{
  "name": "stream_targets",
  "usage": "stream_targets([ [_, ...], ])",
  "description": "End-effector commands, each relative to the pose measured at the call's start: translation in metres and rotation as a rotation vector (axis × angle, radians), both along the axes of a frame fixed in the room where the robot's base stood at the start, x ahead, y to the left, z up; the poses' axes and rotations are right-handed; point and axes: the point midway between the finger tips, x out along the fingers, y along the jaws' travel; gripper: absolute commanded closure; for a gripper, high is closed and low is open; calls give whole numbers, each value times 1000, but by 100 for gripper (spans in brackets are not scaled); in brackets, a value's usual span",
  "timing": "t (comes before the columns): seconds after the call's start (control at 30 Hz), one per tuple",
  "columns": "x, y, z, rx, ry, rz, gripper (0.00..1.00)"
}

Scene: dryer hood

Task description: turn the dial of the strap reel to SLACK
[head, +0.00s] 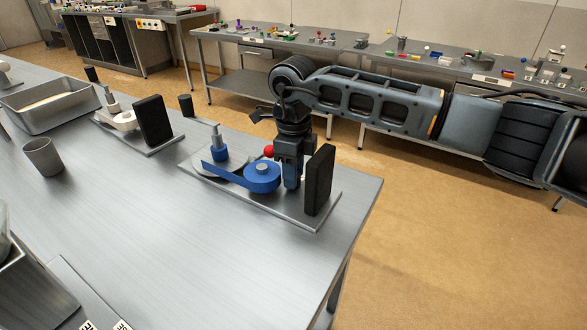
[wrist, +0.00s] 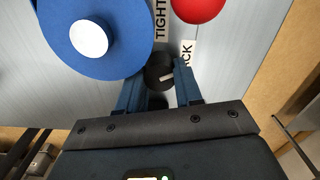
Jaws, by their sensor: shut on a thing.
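The strap reel is a blue disc (head: 262,177) with a blue strap on a grey base plate (head: 300,213) near the table's corner. In the wrist view its disc (wrist: 95,35) has a white hub. The small black dial (wrist: 156,68) sits beside the disc, with a pale mark towards its lower right. A TIGHT label (wrist: 160,22) lies above the dial, and a partly hidden label ending in "CK" (wrist: 187,54) lies to its upper right. My gripper (wrist: 158,78) is shut on the dial, one finger each side. My gripper (head: 291,178) hides the dial in the head view.
A red ball (wrist: 198,6) stands close by the labels. An upright black panel (head: 319,180) stands right of my gripper. A similar pale fixture (head: 122,120), a tray (head: 48,104) and a cup (head: 43,157) are further left.

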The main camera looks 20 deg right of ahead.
Motion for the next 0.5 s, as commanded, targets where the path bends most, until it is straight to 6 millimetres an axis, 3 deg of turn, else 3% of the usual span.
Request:
stream_targets([
  [0.5,0,0,1,0,-1,-384,96],
])
